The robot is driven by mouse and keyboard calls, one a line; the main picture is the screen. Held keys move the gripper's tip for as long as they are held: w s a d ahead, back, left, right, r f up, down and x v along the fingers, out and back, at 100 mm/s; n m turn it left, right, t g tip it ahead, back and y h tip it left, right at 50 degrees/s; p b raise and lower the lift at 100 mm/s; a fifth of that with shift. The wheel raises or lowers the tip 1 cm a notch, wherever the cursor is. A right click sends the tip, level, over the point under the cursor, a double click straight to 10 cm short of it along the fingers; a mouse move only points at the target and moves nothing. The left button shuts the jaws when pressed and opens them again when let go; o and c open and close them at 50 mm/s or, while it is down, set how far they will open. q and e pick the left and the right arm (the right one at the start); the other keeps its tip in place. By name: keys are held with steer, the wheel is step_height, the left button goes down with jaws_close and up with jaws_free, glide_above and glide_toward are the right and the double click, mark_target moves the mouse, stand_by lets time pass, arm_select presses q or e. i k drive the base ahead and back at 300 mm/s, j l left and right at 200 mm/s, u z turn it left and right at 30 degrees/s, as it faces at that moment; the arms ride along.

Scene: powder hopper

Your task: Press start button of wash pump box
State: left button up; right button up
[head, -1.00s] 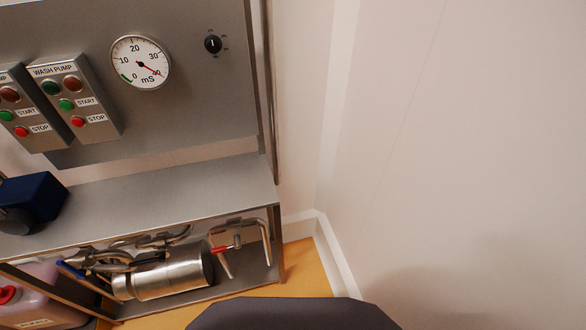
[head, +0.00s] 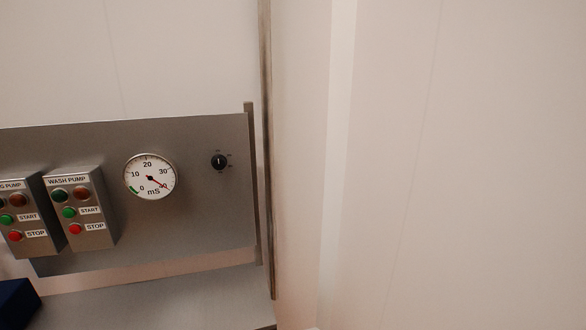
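The wash pump box (head: 101,208) is a grey metal box labelled WASH PUMP, fixed to the steel panel at the lower left of the head view. Its green start button (head: 69,212) sits beside a START label. The red stop button (head: 75,229) is below it, beside a STOP label. Two round lamps, one dark green (head: 59,195) and one dark red (head: 81,193), are above the start button. Neither of my grippers is in view.
A similar pump box (head: 35,242) stands left of it, partly cut off. A round mS gauge (head: 150,176) and a black rotary knob (head: 219,162) are to the right on the panel (head: 210,220). A steel shelf (head: 150,305) lies below. A blue object (head: 17,302) is at lower left.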

mark_target(68, 212)
steer(key=u, duration=1.4)
